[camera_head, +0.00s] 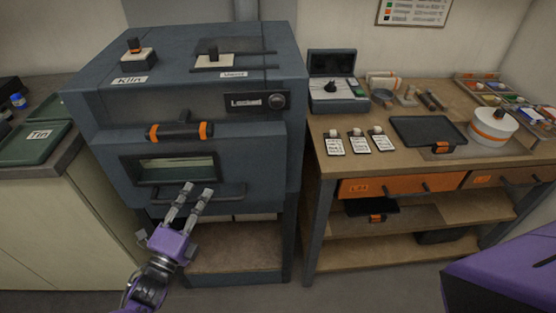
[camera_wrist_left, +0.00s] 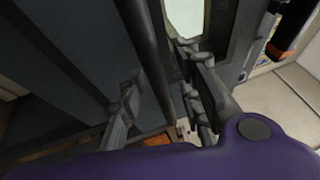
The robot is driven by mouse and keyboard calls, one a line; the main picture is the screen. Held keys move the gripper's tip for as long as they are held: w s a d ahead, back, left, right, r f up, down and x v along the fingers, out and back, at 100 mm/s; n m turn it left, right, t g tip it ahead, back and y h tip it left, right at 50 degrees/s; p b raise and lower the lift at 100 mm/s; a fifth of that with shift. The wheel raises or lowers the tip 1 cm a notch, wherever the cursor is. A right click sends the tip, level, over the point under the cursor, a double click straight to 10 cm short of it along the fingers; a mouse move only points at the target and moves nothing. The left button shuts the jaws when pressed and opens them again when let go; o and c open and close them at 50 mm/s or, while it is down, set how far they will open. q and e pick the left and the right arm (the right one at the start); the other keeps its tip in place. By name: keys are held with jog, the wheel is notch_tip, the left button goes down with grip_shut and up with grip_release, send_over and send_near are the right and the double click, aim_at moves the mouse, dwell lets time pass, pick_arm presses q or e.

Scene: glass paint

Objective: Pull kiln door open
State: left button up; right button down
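The kiln (camera_head: 110,97) is a large blue-grey box at the left of the head view. Its front door (camera_head: 250,160) looks shut and has a small window (camera_head: 176,170). A dark horizontal bar handle (camera_head: 232,192) runs below the window. My left gripper (camera_head: 198,188) is in front of this bar, fingers pointing at the door. In the left wrist view, the fingers of my left gripper (camera_wrist_left: 160,80) are apart, and a dark bar (camera_wrist_left: 148,55) shows between them. Contact cannot be told. My right gripper is out of view.
A dial (camera_head: 277,101) sits beside a "Locked" label (camera_head: 246,102) above the door. An orange-banded black grip (camera_head: 180,131) is above the window.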

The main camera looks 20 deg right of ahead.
pick_arm(q)
jog(key=shift+w, duration=0.1)
grip_shut()
jog(key=shift+f, duration=0.15)
dwell(0.3)
